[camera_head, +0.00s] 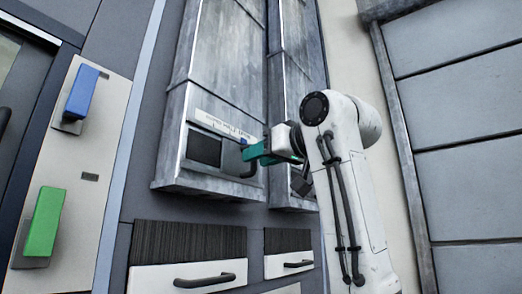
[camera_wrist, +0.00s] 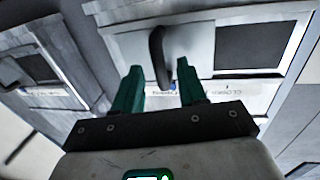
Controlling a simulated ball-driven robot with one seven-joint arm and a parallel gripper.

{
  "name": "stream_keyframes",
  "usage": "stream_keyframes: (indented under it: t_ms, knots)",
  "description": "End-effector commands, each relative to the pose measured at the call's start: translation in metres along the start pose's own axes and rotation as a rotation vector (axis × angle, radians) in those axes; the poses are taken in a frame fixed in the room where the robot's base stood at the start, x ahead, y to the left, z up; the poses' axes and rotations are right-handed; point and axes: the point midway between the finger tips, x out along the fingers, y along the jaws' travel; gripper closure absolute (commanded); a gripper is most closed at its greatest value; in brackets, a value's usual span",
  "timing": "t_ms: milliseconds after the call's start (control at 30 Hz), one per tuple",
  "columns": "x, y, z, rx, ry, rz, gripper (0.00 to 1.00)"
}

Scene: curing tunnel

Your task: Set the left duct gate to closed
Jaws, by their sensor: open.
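The left duct (camera_head: 225,60) is a grey metal casing with a dark rectangular window (camera_head: 204,150) low on its front. A pale label strip (camera_head: 222,127) runs above the window, with a small blue marker (camera_head: 244,141) near its right end. The gate's dark curved handle (camera_head: 250,168) hangs below the marker; it also shows in the wrist view (camera_wrist: 157,55). My gripper (camera_head: 257,152) is open at the handle, with its teal fingers (camera_wrist: 157,72) on either side of it in the wrist view. I cannot tell whether they touch it.
A second metal duct (camera_head: 298,60) stands close on the right, partly behind my arm. Drawers (camera_head: 190,275) with dark handles lie below. A pale panel (camera_head: 85,190) at left carries a blue block (camera_head: 82,92) and a green block (camera_head: 45,222).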

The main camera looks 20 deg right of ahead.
Motion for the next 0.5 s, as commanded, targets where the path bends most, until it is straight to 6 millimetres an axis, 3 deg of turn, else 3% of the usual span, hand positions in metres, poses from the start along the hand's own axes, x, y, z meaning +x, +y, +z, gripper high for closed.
stream_keyframes:
  t_ms: [300, 500]
  knots:
    - [0.0025, -0.0002, 0.0003, 0.0, 0.001, 0.0, 0.59]
    - [0.0023, -0.0002, 0.0003, 0.0, 0.001, 0.0, 0.78]
